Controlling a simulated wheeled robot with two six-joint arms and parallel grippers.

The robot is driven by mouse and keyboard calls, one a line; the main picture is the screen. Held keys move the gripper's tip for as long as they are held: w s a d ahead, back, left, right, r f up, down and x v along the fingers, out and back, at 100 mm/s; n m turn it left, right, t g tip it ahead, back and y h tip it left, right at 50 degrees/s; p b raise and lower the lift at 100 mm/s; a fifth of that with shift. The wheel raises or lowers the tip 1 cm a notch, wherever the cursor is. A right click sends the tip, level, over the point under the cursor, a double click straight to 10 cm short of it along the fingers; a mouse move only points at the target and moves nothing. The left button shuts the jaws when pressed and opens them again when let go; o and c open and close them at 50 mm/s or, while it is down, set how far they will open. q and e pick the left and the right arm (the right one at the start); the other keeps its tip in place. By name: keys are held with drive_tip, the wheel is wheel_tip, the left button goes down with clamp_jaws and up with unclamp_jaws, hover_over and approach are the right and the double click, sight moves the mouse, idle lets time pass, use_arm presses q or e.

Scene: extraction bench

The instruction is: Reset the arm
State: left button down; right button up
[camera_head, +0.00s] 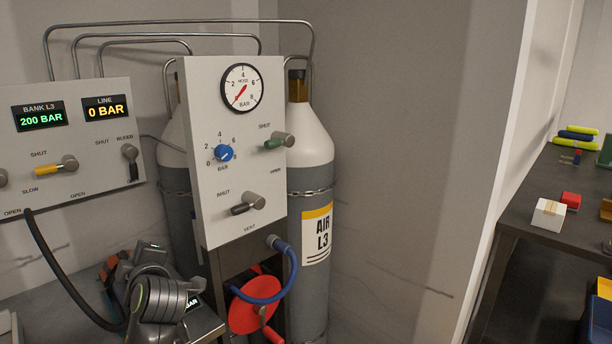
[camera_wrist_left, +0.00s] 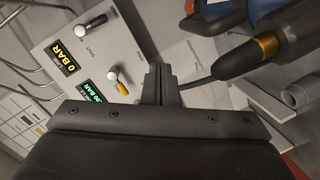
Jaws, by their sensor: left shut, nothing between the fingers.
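My left gripper (camera_wrist_left: 160,84) shows in the left wrist view with its two dark fingers together and nothing between them. The grey bank panel (camera_wrist_left: 85,58) lies behind it, apart from the fingers as far as I can tell. In the head view, part of my left arm (camera_head: 158,297) is at the bottom left, below the bank panel (camera_head: 98,130); the fingertips cannot be made out there. My right arm and gripper are not in view.
A regulator panel (camera_head: 210,120) with a gauge (camera_head: 242,88), a blue knob (camera_head: 224,153) and levers stands before grey gas cylinders (camera_head: 312,170). A blue hose (camera_head: 290,270) and a red reel (camera_head: 250,305) hang below. A black hose (camera_head: 55,265) runs near my left arm. A dark bench (camera_head: 508,205) stands right.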

use_arm(q)
drive_tip(key=s+f+m+g+h, duration=0.2)
drive_tip(key=s+f+m, duration=0.3)
drive_tip(key=s+f, duration=0.4)
drive_tip(key=s+f+m+g+h, duration=0.2)
drive_tip(key=s+f+m, duration=0.3)
drive_tip(key=f, duration=0.6)
drive_tip(key=s+d+f+m+g+h, duration=0.1)
drive_tip(key=s+f+m, duration=0.2)
drive_tip(key=s, duration=0.5)
drive_tip(key=s+d+f+m+g+h, duration=0.2)
drive_tip(key=s+f+m, duration=0.1)
drive_tip(key=s, duration=0.6)
drive_tip(key=s+d+f+m+g+h, duration=0.1)
drive_tip(key=s+f+m, duration=0.2)
drive_tip(key=s, duration=0.5)
wheel_tip(320, 180, down, 24)
drive_tip(key=a+g+p, duration=0.2)
drive_tip(key=s+d+f+g+h, duration=0.1)
drive_tip(key=s+f, duration=1.2)
drive_tip(key=s, duration=0.2)
drive_tip(key=shift+d+f+p, duration=0.2)
drive_tip(key=shift+d+p, duration=0.2)
drive_tip(key=shift+p, duration=0.05)
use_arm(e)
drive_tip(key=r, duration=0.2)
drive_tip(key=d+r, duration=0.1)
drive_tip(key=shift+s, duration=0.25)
